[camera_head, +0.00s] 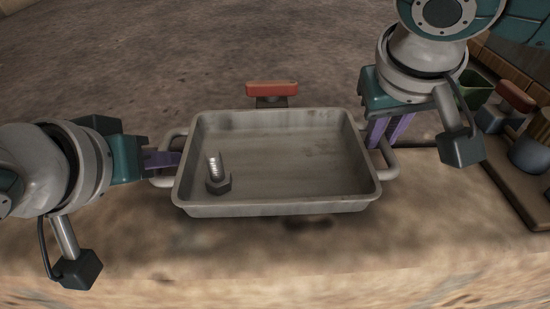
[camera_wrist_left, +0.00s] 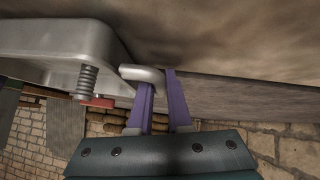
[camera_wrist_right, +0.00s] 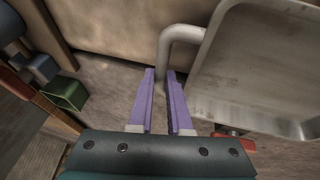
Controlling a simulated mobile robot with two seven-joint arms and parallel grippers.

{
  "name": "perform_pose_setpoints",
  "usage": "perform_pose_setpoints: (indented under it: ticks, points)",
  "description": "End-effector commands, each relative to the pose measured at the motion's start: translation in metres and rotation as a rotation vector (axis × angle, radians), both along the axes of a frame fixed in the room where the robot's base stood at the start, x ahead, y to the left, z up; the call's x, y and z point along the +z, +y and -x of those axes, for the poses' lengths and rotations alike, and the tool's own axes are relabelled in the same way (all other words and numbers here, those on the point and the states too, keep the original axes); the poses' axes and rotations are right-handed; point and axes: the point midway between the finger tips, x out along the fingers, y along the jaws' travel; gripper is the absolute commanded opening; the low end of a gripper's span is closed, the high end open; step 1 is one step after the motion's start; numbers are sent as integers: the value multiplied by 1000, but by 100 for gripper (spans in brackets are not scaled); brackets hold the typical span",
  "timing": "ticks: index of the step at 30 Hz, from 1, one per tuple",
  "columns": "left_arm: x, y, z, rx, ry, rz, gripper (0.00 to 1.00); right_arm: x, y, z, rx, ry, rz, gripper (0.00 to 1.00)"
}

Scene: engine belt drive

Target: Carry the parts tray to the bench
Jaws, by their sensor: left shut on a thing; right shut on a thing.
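The parts tray (camera_head: 280,209) is a shallow grey metal pan with a loop handle at each end, roughly level in the middle of the head view. A bolt (camera_head: 217,175) stands upright inside it, near the left front corner. My left gripper (camera_head: 165,160) is shut on the tray's left handle; its purple fingers (camera_wrist_left: 158,82) show at that handle in the left wrist view. My right gripper (camera_head: 378,132) is shut on the right handle; its fingers (camera_wrist_right: 160,78) show there in the right wrist view. My right wrist partly hides that handle in the head view.
A red-topped fixture (camera_head: 271,89) stands just behind the tray's far rim. At the right are a green open bin (camera_head: 476,88), a red-handled item (camera_head: 515,97) and a wooden board (camera_head: 510,185). A tan surface (camera_head: 300,265) lies clear in front of the tray.

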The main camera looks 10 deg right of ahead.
Motion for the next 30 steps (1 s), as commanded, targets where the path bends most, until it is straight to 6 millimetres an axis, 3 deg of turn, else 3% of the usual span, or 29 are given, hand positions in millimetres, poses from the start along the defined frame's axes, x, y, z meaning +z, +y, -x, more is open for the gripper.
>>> perform_pose_setpoints:
  ticks: [11,24,30]
  points:
    - [4,0,0,0,-1,0,0,5,0,-1,-1,-2,0,0]
    - [49,0,0,0,-1,0,0,49,0,0,-1,-2,1,0]
    - [51,0,0,0,-1,0,0,51,0,0,-1,-1,1,0]
